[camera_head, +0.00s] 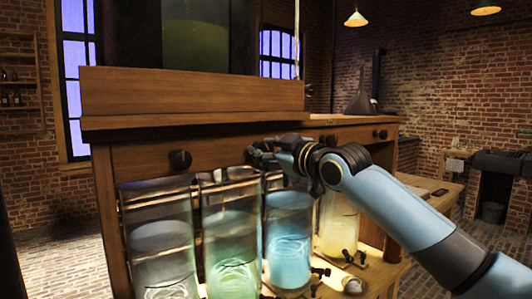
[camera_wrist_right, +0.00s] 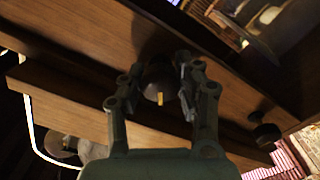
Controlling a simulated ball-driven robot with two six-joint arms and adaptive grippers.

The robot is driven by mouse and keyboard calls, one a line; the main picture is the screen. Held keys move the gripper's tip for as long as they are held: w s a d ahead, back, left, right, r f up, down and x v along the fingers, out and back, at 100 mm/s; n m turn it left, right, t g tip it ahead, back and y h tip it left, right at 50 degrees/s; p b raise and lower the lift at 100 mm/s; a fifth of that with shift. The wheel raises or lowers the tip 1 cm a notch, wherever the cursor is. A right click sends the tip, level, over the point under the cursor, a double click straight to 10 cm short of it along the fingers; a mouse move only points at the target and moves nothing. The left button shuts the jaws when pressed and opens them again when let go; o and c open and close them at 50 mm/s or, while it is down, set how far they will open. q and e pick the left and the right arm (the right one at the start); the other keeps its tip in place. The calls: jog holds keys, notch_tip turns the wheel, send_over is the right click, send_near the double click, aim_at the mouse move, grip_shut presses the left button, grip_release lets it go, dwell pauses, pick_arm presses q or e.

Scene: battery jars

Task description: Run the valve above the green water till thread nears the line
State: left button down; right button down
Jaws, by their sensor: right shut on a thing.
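The glass jar of green water (camera_head: 230,250) stands second from the left under the wooden cabinet front. Its water surface shows around mid-height; I cannot make out a thread or a line on it. My right gripper (camera_head: 264,156) reaches in from the right to the cabinet front above this jar. In the right wrist view my right gripper (camera_wrist_right: 161,72) has its fingers on both sides of a dark round valve knob (camera_wrist_right: 157,78) with a yellow mark, shut on it. In the head view this knob is hidden by the gripper. My left gripper is out of view.
A grey-water jar (camera_head: 160,245) stands left, a blue one (camera_head: 288,235) and a yellowish one (camera_head: 338,225) right of the green jar. Other knobs (camera_head: 180,160) line the cabinet front. Small taps (camera_head: 320,272) sit low before the jars. A large tank (camera_head: 195,40) stands above.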

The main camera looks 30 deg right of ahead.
dwell(0.3)
jog(key=c, duration=0.9)
grip_release()
jog(key=shift+o, duration=0.2)
jog(key=shift+s, duration=0.2)
jog(key=s, duration=1.1)
jog(key=shift+s+d, duration=0.3)
jog(key=shift+d, duration=0.15)
jog(key=shift+f, duration=0.1)
